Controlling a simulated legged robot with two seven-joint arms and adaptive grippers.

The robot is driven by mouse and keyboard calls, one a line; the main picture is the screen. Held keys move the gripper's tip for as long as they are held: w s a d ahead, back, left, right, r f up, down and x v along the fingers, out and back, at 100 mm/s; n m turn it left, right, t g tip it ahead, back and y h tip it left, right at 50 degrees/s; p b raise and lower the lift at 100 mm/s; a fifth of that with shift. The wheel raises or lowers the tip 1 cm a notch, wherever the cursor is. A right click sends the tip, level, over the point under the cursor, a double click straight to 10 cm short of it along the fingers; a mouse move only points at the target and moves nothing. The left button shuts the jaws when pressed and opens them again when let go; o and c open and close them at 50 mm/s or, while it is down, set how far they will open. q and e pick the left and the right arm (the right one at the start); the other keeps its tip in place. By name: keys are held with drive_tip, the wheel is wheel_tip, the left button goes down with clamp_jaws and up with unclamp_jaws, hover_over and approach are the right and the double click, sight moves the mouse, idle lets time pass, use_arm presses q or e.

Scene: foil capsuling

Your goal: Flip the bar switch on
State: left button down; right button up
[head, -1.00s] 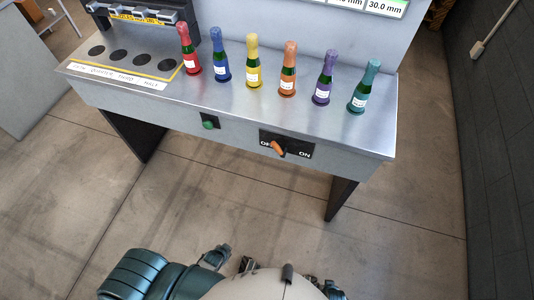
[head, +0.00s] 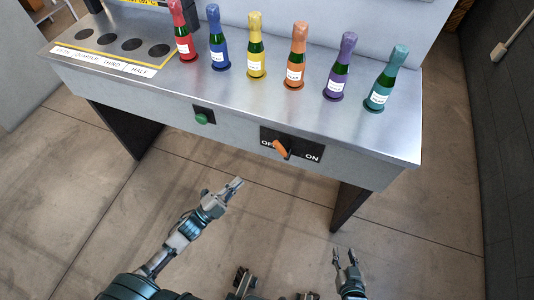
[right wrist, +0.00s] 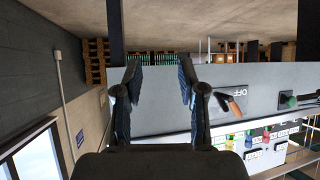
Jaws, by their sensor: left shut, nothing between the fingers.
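The bar switch has an orange lever (head: 281,147) on a black plate on the table's front face. OFF is printed on its left and ON on its right; the lever leans toward OFF and partly covers that word. It also shows in the right wrist view (right wrist: 235,103), upside down, right of the fingers. My left gripper (head: 238,184) is shut and empty, below and left of the switch, apart from it. My right gripper (head: 345,256) is open and empty, low and right of the switch; its spread fingers show in the right wrist view (right wrist: 158,75).
A green button (head: 202,118) sits left of the switch. Several foil-topped bottles stand on the metal table (head: 220,88) above. A dark table leg (head: 349,205) stands right of the switch. The floor before the table is clear.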

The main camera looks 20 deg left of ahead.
use_arm(q)
approach(281, 147)
drive_tip(key=b+x, duration=0.1)
drive_tip(key=x, duration=0.5)
drive_tip(key=shift+w+a+f, duration=0.15)
drive_tip(key=shift+w+f, duration=0.05)
drive_tip(key=shift+f, duration=0.15)
use_arm(e)
drive_tip(key=w+r+t, duration=0.2)
drive_tip(key=shift+w+r+t+y, duration=0.3)
drive_tip(key=shift+w+y, duration=0.05)
drive_tip(key=shift+y, duration=0.05)
use_arm(q)
drive_tip(key=shift+a, duration=0.1)
